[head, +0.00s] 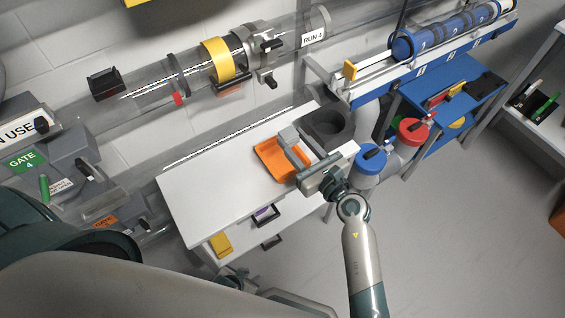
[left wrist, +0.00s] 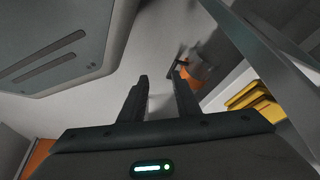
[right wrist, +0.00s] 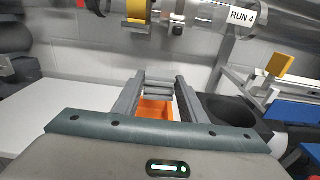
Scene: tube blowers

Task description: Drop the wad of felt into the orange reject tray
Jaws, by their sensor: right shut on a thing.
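The orange reject tray (head: 268,157) lies on the white bench. My right gripper (head: 288,143) is over it, shut on the grey wad of felt (head: 287,133). In the right wrist view the wad (right wrist: 156,88) sits between the fingers (right wrist: 160,82), and the orange tray (right wrist: 155,108) shows beyond and below it. The wad appears above the tray; whether it touches the tray cannot be told. My left gripper (left wrist: 160,82) is open and empty in the left wrist view; in the head view it is low, by the bench front, mostly hidden by my arm.
The white bench top (head: 205,185) is clear left of the tray. A dark round cup (head: 325,122) stands right of it. Clear tubing with a yellow band (head: 217,60) runs behind. Blue and red capped pipes (head: 370,160) stand to the right.

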